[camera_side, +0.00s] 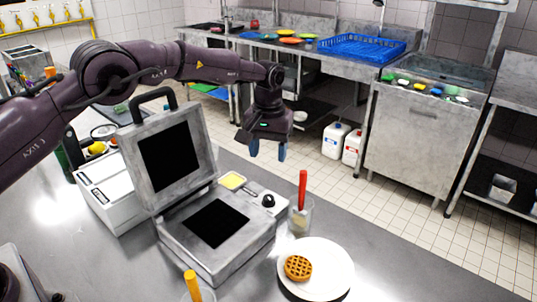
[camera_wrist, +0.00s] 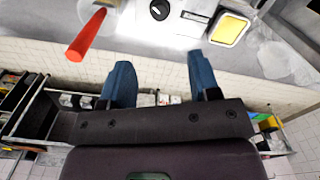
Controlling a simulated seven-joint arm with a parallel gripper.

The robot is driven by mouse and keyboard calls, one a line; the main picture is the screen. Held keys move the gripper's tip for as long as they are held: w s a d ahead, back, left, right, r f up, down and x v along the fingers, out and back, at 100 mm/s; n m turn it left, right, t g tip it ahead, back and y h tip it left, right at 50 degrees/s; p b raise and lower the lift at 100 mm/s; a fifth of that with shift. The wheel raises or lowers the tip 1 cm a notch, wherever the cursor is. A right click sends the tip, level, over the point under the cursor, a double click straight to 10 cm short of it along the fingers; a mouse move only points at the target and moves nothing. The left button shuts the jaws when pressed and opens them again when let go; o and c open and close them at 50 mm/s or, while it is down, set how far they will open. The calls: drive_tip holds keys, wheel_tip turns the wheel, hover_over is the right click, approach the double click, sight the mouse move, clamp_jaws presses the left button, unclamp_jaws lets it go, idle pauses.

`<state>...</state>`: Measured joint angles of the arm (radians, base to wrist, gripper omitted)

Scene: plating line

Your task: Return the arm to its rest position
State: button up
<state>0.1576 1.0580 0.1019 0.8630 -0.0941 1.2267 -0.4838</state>
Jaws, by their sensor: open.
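My gripper (camera_side: 268,150) hangs in the air above and behind the waffle iron, fingers pointing down. In the wrist view its two blue fingers (camera_wrist: 162,85) are apart with nothing between them. The waffle iron (camera_side: 217,252) stands on the steel counter with its lid (camera_side: 152,190) raised and its dark plates bare. A round browned waffle (camera_side: 298,267) lies on a white plate (camera_side: 335,273) to the right of the iron.
A red-handled tool (camera_side: 302,190) stands in a clear container beside the iron; its handle (camera_wrist: 86,35) shows in the wrist view. An orange-handled tool (camera_side: 192,285) stands at the front. A blue rack (camera_side: 362,47) sits on the far counter. The counter right of the plate is clear.

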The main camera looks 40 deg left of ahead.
drive_tip(key=s+a+r+m+t, duration=0.1)
drive_tip(key=s+r, duration=0.5)
drive_tip(key=s, duration=0.6)
drive_tip(key=s+a+r+m+t, duration=0.2)
drive_tip(key=s+r, duration=0.4)
drive_tip(key=s, duration=0.6)
drive_tip(key=s+a+r+m+t, duration=0.1)
drive_tip(key=s+r, duration=0.5)
drive_tip(key=s, duration=0.6)
drive_tip(key=shift+s+a+r+m+t, duration=0.25)
drive_tip(key=shift+a+t, duration=0.55)
drive_tip(key=shift+a, duration=0.45)
